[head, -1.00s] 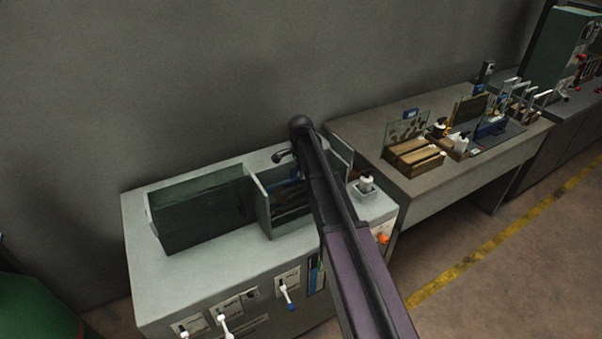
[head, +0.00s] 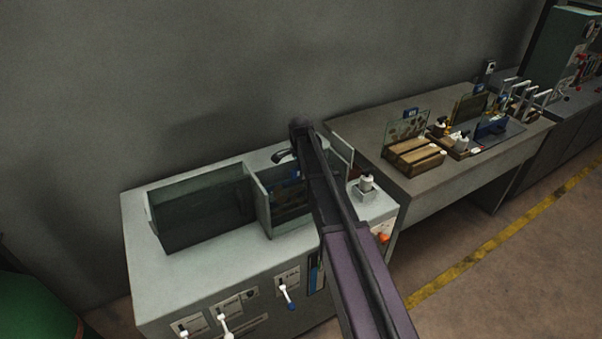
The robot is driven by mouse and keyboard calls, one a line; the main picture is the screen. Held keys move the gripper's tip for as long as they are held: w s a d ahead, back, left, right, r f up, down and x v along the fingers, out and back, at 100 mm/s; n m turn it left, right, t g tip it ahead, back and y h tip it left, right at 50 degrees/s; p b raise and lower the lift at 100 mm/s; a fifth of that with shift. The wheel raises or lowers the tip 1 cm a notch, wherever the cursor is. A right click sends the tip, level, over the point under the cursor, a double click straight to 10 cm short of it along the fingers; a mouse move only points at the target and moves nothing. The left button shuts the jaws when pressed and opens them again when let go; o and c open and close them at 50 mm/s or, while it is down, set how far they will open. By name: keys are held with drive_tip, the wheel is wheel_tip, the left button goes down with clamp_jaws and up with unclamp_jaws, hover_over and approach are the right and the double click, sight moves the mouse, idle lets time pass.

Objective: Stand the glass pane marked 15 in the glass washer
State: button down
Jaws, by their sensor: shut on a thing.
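The grey washer cabinet (head: 215,275) stands at the lower centre with a large open basin (head: 200,215) on the left and a smaller bay (head: 262,205) beside it. In the smaller bay a blue tag and a brownish patched surface, seemingly a glass pane (head: 289,194), show partly behind my arm. Its number cannot be read. My arm crosses in front of the bay and hides my gripper, so its contact with the pane cannot be seen. Whether the pane rests on the bay's floor is hidden too.
A side table (head: 365,150) at right holds another tagged pane (head: 408,128), wooden blocks (head: 415,158) and bottles. Levers (head: 288,297) stick out of the cabinet front. A green rounded object (head: 40,310) is at lower left.

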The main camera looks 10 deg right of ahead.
drive_tip(key=shift+c, duration=2.4)
unclamp_jaws()
